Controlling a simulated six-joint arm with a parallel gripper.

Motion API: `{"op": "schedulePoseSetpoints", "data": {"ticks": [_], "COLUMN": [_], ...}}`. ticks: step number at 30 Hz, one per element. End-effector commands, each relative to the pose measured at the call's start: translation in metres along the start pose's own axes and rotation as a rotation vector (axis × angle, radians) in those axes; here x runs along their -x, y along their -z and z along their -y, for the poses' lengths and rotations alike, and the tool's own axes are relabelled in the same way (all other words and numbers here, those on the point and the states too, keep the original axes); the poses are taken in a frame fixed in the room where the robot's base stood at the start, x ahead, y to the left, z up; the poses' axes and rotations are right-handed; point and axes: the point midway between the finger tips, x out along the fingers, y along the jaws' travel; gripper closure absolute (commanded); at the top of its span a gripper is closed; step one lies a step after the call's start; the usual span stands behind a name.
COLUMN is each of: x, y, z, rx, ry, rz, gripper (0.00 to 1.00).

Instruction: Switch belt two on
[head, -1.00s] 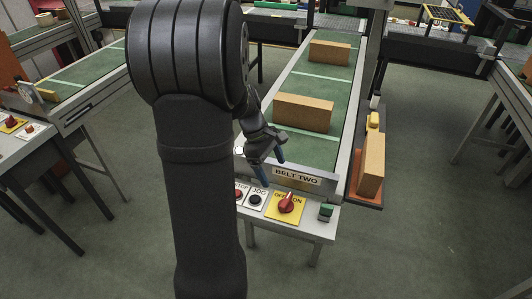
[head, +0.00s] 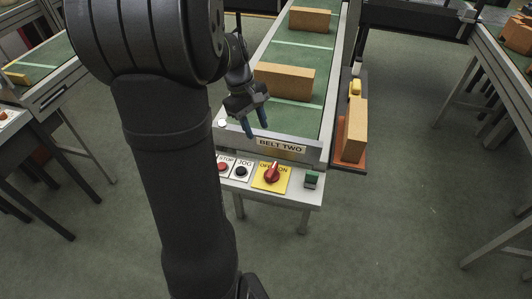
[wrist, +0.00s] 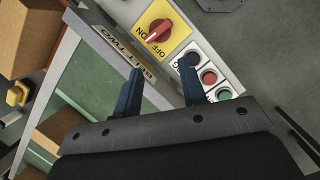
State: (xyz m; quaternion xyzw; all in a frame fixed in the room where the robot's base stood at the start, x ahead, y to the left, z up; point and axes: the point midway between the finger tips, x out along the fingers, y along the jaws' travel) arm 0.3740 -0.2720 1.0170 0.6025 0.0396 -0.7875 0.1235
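The panel at the near end of belt two (head: 308,112) carries a red rotary knob (head: 272,174) on a yellow OFF/ON plate (head: 262,184). The knob also shows in the wrist view (wrist: 160,30). The BELT TWO sign (head: 281,146) stands just behind the panel. My gripper (head: 256,128) is over the belt's near end, behind and a little left of the knob, apart from it. In the wrist view its blue fingers (wrist: 158,88) are spread apart with nothing between them.
Beside the knob are a black JOG button (head: 241,172) and a red STOP button (head: 223,167); a green button (wrist: 224,94) shows in the wrist view. Cardboard boxes (head: 284,80) lie on the belt. An orange tray (head: 340,150) holds another box.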

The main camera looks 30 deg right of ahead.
Motion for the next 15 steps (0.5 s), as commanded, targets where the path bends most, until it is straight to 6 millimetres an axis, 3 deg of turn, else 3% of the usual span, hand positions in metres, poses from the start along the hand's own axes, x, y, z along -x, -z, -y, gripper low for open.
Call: {"op": "schedulePoseSetpoints", "data": {"ticks": [3,9,15], "x": [-0.001,0.000,0.001], "y": [-0.019,-0.040,-0.050], "z": [-0.008,-0.017,-0.022], "rx": [-0.350,-0.860,-1.119], "ry": [0.058,0.164,0.229], "rz": [-0.072,-0.156,-0.189], "gripper": [0.62,0.62,0.62]}}
